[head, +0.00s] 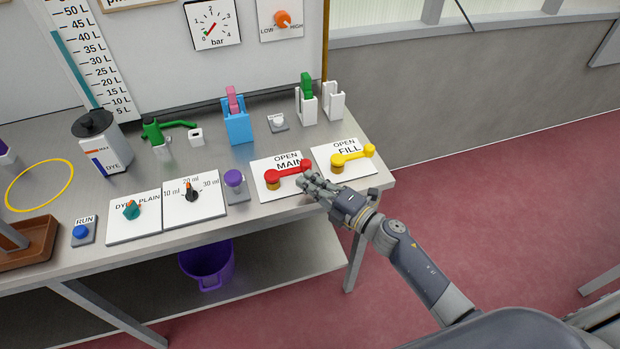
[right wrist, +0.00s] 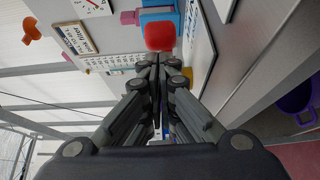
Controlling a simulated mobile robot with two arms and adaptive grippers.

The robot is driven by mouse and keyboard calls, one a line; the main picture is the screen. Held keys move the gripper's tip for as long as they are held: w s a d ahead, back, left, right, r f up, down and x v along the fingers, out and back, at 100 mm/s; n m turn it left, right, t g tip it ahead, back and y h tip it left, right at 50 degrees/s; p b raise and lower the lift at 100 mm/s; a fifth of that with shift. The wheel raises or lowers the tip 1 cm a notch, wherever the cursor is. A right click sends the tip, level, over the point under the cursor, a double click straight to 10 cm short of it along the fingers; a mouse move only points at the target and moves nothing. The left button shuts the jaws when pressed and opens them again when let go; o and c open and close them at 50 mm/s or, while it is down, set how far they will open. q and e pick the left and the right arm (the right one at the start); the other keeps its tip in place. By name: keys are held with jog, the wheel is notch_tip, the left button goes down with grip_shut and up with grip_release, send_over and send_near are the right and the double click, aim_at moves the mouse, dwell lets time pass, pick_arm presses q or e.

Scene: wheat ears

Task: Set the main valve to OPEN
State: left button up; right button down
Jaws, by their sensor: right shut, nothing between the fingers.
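In the right wrist view the lever's red end (right wrist: 160,37) is just beyond the shut fingertips (right wrist: 159,62). My left gripper is not in view.
The fill valve's yellow lever (head: 355,156) is just right of my gripper. A purple knob (head: 234,178) stands to the left of the main valve. The bench's front edge is close.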

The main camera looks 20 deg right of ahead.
aim_at(310, 167)
jog(key=shift+w, duration=0.15)
dwell(0.3)
jog(key=shift+w+d+n+y+b, duration=0.2)
jog(key=shift+n+y+b, duration=0.1)
jog(key=shift+y+b, duration=0.15)
jog(key=shift+w+g, duration=0.1)
jog(key=shift+g, duration=0.3)
jog(key=shift+w+d+n+y+b, duration=0.1)
jog(key=shift+n+y+b, duration=0.15)
jog(key=shift+n+b, duration=0.05)
jog(key=b, duration=0.1)
jog(key=w+n+g+y+b, duration=0.2)
jog(key=shift+d+f, duration=0.25)
jog(key=shift+d, duration=0.1)
jog(key=shift+w+d+r+b, duration=0.15)
jog(key=shift+w+b, duration=0.75)
jog(key=shift+b, duration=0.05)
jog(key=shift+w+r+b, duration=0.1)
jog(key=shift+w+b, duration=0.4)
jog(key=shift+w, duration=0.35)
